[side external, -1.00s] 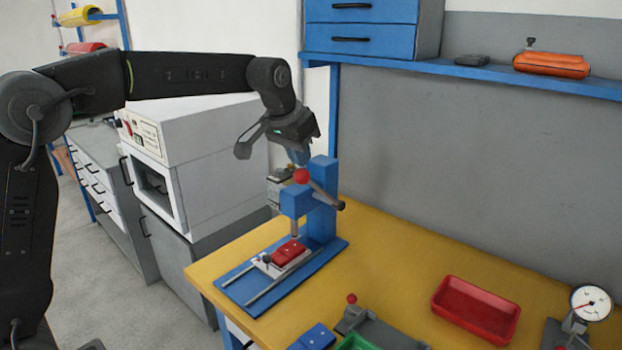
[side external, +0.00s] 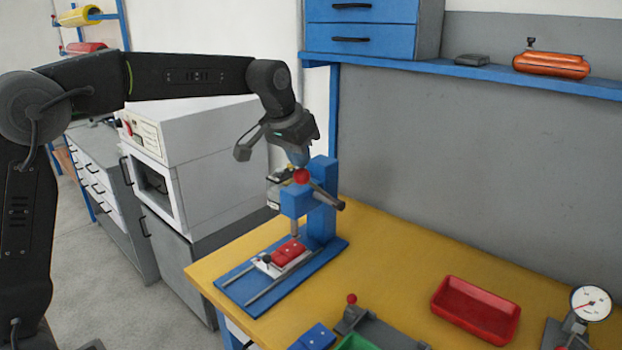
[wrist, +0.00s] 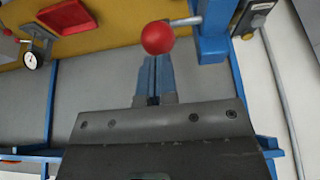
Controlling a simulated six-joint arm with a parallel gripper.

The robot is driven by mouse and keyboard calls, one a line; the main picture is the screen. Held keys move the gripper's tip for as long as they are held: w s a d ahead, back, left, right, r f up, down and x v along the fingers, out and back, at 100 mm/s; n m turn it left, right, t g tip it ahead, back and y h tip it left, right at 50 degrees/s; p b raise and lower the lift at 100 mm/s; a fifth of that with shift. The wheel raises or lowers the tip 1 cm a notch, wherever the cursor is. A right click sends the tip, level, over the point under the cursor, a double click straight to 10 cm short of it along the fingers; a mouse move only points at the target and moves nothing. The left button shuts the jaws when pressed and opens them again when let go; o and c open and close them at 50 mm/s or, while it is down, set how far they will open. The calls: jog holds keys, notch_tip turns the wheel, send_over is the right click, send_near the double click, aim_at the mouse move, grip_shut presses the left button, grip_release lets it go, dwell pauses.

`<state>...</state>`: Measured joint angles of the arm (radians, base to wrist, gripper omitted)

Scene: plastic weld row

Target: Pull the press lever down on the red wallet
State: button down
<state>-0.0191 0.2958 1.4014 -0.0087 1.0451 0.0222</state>
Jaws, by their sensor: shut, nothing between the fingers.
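The blue press (side external: 322,205) stands on the yellow table. Its lever ends in a red ball knob (side external: 301,176), raised at the upper front of the press. The red wallet (side external: 288,250) lies on a white plate on the press base, below the ram. My gripper (side external: 298,158) is shut and empty, just above the red knob. In the wrist view the blue fingertips (wrist: 153,75) are closed together, and the red knob (wrist: 157,38) shows just beyond them. I cannot tell whether the fingers touch the knob.
A red tray (side external: 476,309), a dial gauge (side external: 591,303), a blue wallet (side external: 317,337) and a green tray (side external: 358,343) are on the table to the right and front. A white machine (side external: 190,155) stands behind left. A blue shelf (side external: 470,72) runs along the wall.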

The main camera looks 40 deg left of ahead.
aim_at(295, 178)
jog(key=shift+s+f, duration=0.25)
jog(key=shift+f, duration=0.35)
jog(key=shift+s+f, duration=0.25)
jog(key=shift+f, duration=0.35)
jog(key=shift+s+f, duration=0.25)
jog(key=shift+f, duration=0.35)
jog(key=shift+s+f, duration=0.2)
jog(key=shift+f, duration=1.05)
jog(key=s+f, duration=0.2)
jog(key=f, duration=0.1)
jog(key=shift+s+f, duration=0.25)
jog(key=shift+s, duration=0.1)
